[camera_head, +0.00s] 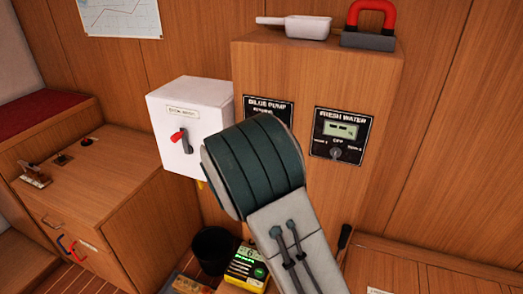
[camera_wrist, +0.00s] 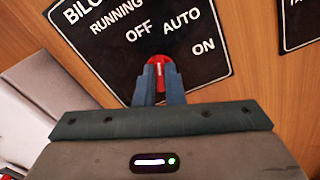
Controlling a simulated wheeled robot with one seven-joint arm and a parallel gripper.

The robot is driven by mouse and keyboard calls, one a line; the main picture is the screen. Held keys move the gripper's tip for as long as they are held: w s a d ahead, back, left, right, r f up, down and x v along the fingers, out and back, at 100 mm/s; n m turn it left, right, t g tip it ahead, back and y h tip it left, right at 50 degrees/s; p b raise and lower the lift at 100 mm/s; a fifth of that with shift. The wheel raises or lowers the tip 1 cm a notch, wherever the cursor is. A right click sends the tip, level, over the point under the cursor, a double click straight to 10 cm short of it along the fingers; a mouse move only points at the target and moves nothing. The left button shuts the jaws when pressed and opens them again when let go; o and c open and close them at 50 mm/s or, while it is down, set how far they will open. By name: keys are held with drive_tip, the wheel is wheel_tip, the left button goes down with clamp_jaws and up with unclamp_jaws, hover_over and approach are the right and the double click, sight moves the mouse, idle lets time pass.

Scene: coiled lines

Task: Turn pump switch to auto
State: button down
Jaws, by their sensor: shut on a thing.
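The black bilge pump panel (camera_wrist: 95,40) fills the top of the wrist view, with the labels RUNNING, OFF, AUTO and ON in white. Its red switch knob (camera_wrist: 160,62) sits below the OFF and AUTO labels. My gripper (camera_wrist: 159,76) is shut on the knob, one finger on each side. The fingers cover part of the knob, and I cannot tell which label it points to. In the head view the panel (camera_head: 268,105) shows only its upper part; my arm hides the knob and the gripper.
The fresh water panel (camera_head: 341,136) with its own dial is to the right. A white box (camera_head: 190,110) with a red-handled switch is to the left. A white scoop (camera_head: 295,26) and a red-handled item (camera_head: 370,24) lie on the cabinet top. A black bin (camera_head: 212,249) stands below.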

drive_tip(key=m+b, duration=0.4)
drive_tip(key=b, duration=0.3)
drive_tip(key=shift+f+b, duration=0.1)
drive_tip(key=shift+b, duration=0.3)
drive_tip(key=c, duration=1.5)
unclamp_jaws()
drive_tip(key=shift+s, duration=0.1)
drive_tip(key=b+v, duration=0.1)
drive_tip(key=v, duration=1.2)
drive_tip(key=shift+s+a, duration=0.15)
drive_tip(key=shift+s, duration=0.2)
